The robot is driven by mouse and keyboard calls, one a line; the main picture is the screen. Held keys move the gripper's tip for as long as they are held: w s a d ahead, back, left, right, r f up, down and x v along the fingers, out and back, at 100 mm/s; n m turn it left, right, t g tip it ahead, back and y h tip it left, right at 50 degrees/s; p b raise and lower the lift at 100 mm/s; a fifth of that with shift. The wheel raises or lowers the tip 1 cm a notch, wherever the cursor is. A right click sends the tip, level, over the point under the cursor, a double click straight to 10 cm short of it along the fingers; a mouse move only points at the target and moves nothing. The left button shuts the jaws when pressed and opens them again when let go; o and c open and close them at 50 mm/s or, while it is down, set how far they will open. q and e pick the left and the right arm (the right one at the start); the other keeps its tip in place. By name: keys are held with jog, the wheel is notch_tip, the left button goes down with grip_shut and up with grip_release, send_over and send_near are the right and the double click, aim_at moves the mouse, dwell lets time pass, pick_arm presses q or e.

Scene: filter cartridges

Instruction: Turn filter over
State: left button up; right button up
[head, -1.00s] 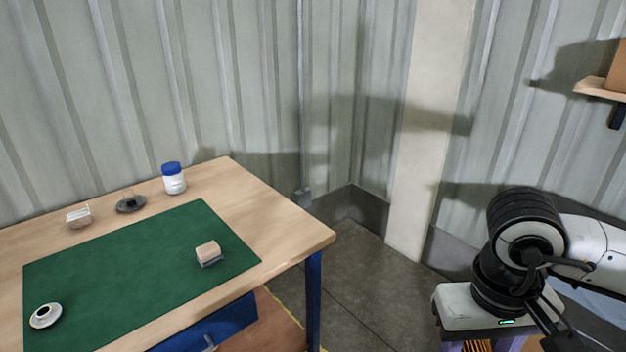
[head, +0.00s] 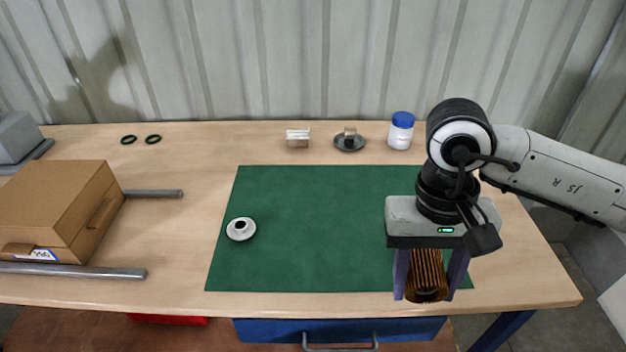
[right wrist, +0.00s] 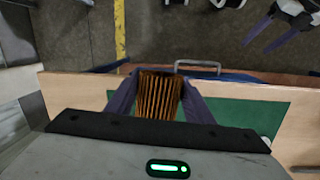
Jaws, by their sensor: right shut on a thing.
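The filter (head: 427,272) is an orange-brown pleated cartridge; its pleats also show in the right wrist view (right wrist: 158,97). My right gripper (head: 424,294) is shut on it, with one purple finger on each side, pointing down. It holds the filter over the front right part of the green mat (head: 310,200). The end of the filter toward the head camera looks dark; its other end is hidden by the gripper.
At the back stand a blue-lidded white jar (head: 401,131), a dark dish (head: 349,143) and a small card holder (head: 298,138). Two dark rings (head: 141,139) lie back left. A cardboard box (head: 60,210) sits left between grey bars. The mat's middle is clear.

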jog(key=w+a+m+g+y+b, duration=0.2)
jog(key=w+a+m+y+b, duration=0.15)
jog(key=a+m+y, duration=0.45)
jog(key=w+a+m+g+y+b, duration=0.1)
jog(key=w+a+m+y+b, duration=0.3)
jog(key=a, duration=0.7)
jog(key=w+d+r+m+t+y+b, duration=0.25)
jog(key=w+m+t+y+b, duration=0.4)
jog(key=w+m+t, duration=0.65)
pick_arm(q)
notch_tip(320, 180, down, 14)
jog(key=d+h+b, duration=0.1)
jog(key=d+b, duration=0.1)
jog(key=b, duration=0.3)
jog(key=shift+w+d+r+t+b, duration=0.15)
jog(key=shift+w+t+b, duration=0.05)
jog(key=shift+t+b, duration=0.15)
pick_arm(e)
notch_tip(320, 180, down, 6)
jog(key=s+n+t, duration=0.1)
jog(key=n, duration=0.1)
jog(key=shift+d+f, duration=0.15)
jog(key=shift+d, duration=0.05)
pick_arm(q)
jog(key=shift+f+b, duration=0.5)
jog(key=shift+f, duration=0.1)
pick_arm(e)
jog(key=shift+f, duration=0.5)
jog(key=o, duration=1.2)
